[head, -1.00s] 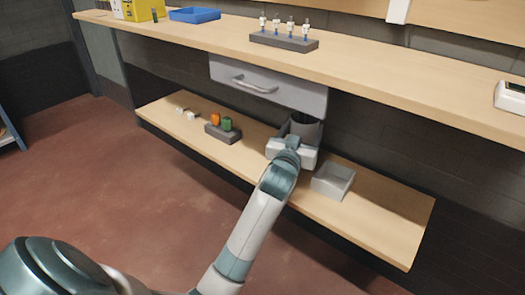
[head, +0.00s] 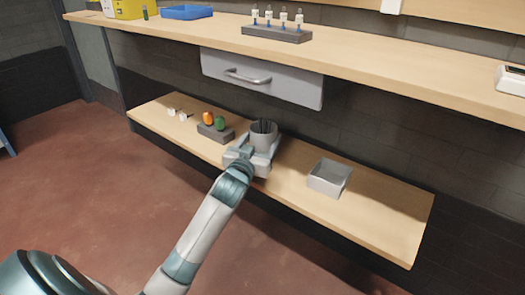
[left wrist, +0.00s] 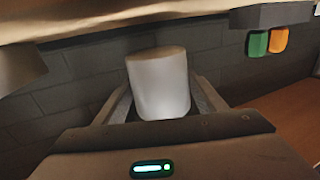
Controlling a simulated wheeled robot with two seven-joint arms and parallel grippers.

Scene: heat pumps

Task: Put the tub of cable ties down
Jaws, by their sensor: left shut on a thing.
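The tub of cable ties (head: 262,138) is a grey cylinder with dark ties standing out of its open top. It is upright, over the lower shelf (head: 290,195), between the block with the orange and green pieces and the grey bin. My left gripper (head: 254,150) is shut on it from the front. In the left wrist view the tub (left wrist: 158,85) sits between the two fingers (left wrist: 160,100), as a pale cylinder. I cannot tell whether its base touches the shelf. My right gripper is not in view.
A dark block with orange and green pieces (head: 213,130) stands left of the tub. An open grey bin (head: 329,178) stands to the right. The drawer (head: 260,78) hangs under the upper worktop (head: 400,85). The shelf's right end is clear.

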